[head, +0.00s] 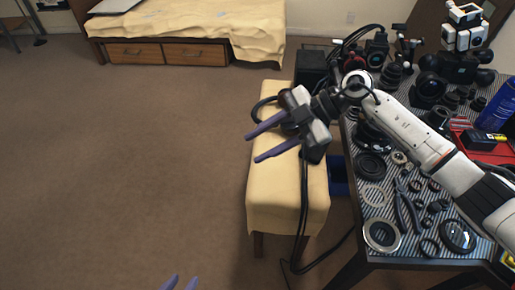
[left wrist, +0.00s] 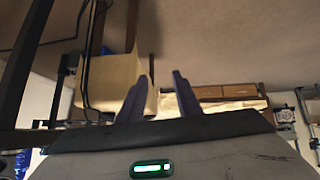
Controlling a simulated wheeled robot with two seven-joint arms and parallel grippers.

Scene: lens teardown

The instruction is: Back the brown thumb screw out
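I cannot make out a brown thumb screw in either view. My right gripper (head: 254,147) is open and empty, its two purple fingers pointing left above the cloth-covered bench, away from the table top.
A table with a striped mat (head: 376,212) at the right carries lens rings, pliers (head: 405,205), cameras and a blue can (head: 498,105). The bench (head: 262,204) with a yellow cloth stands left of it. Black cables hang between them. The floor at left is clear.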

